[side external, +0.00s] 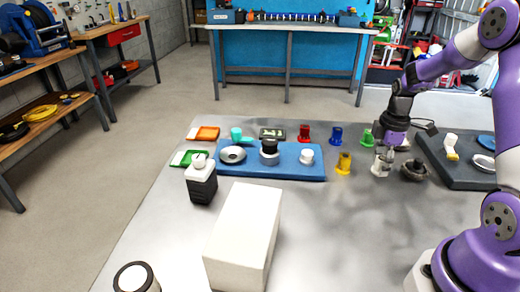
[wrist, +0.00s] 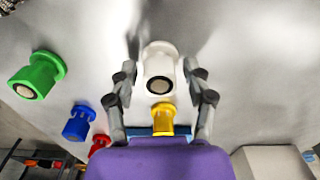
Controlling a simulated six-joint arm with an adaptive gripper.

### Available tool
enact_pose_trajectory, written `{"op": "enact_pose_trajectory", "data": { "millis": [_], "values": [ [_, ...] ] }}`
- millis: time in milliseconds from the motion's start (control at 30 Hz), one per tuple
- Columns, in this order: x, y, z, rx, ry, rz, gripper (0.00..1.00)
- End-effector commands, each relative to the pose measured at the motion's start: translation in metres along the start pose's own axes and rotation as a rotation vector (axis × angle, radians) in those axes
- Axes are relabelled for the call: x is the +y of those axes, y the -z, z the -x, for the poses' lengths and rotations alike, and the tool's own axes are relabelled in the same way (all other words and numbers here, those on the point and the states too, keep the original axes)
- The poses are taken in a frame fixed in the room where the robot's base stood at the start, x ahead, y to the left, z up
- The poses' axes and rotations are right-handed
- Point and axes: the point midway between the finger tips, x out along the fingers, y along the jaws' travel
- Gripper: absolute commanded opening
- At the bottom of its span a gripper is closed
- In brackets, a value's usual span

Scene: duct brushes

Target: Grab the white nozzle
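The white nozzle (side external: 380,169) stands on the grey table right of the yellow nozzle (side external: 344,163). It also shows in the wrist view (wrist: 160,62), between my two fingers near their tips. My gripper (side external: 385,153) is low over the white nozzle, pointing down. In the wrist view my gripper (wrist: 160,72) is open, with a finger on each side of the nozzle and narrow gaps visible. Part of the nozzle is hidden by the fingers in the side view.
Green (side external: 367,137), blue (side external: 336,136) and red (side external: 305,134) nozzles stand nearby. A dark round brush (side external: 415,170) lies close on the right, before a dark tray (side external: 465,181). A blue tray (side external: 240,172) holds parts at left.

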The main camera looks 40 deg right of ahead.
Motion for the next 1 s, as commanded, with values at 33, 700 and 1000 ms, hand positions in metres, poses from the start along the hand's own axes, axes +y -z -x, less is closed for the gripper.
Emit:
{"op": "enact_pose_trajectory", "data": {
  "millis": [33,700,1000],
  "values": [
    [0.000,0.000,0.000,0.000,0.000,0.000,0.19],
    [0.001,0.000,0.021,0.000,-0.003,0.000,0.00],
    [-0.024,0.034,0.066,0.001,-0.003,0.009,0.00]
  ]
}}
